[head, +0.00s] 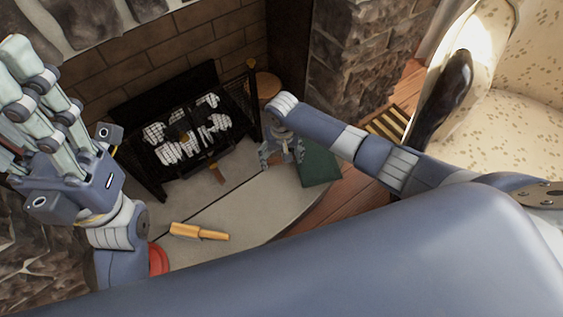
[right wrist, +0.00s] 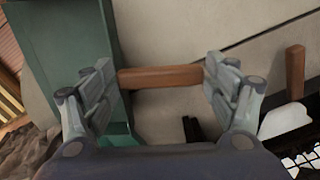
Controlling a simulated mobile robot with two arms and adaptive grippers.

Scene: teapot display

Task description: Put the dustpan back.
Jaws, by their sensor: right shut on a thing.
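The dustpan (head: 318,165) is dark green and lies flat-looking at the right side of the hearth. In the right wrist view, its green body (right wrist: 85,50) is at the left and its brown wooden handle (right wrist: 160,77) spans between my fingers. My right gripper (head: 283,152) is at the dustpan's left side, shut on the handle; its fingers (right wrist: 165,88) show at both ends of the handle. Whether the dustpan touches the floor, I cannot tell. My left gripper (head: 25,100) is raised at the far left, away from the dustpan; its finger gap is unclear.
A yellow-orange handled tool (head: 200,232) lies on the pale hearth (head: 250,210). A fireplace grate with white-grey logs (head: 185,135) and black screens stands behind. A patterned armchair (head: 515,110) is at the right. The middle of the hearth is mostly clear.

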